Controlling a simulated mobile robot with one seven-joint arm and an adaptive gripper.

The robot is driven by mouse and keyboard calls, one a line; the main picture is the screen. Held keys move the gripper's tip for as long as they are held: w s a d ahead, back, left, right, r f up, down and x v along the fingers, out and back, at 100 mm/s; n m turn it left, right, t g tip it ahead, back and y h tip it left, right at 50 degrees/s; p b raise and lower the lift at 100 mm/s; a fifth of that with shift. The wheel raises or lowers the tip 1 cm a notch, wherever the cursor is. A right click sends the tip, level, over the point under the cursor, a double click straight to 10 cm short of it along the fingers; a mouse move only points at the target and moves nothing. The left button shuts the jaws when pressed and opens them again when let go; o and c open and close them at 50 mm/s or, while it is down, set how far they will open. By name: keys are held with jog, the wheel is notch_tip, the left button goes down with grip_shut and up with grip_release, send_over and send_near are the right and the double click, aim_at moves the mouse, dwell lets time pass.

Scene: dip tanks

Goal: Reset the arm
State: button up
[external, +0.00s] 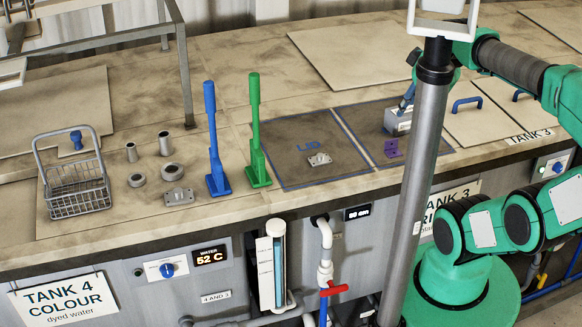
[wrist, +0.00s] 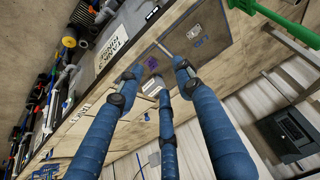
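My gripper (wrist: 153,76) shows in the wrist view with its blue fingers spread apart and nothing clasped between them. In the external view the upright pole and my arm hide most of it; a bit of blue finger (external: 406,103) shows just left of the pole. A small grey block (external: 398,121) sits below it on the right outlined panel, and it also shows beyond the fingertips in the wrist view (wrist: 153,87). Whether a finger touches the block I cannot tell. My green arm reaches in from the right.
A purple piece (external: 391,148) lies near the block. A grey fitting (external: 319,159) lies on the panel marked LID (external: 300,135). Blue (external: 212,140) and green (external: 256,130) upright handles, a wire basket (external: 76,185) and several metal pieces stand left. The back board (external: 350,55) is clear.

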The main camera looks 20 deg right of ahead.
notch_tip(320, 180, down, 12)
jog(key=b, duration=1.2)
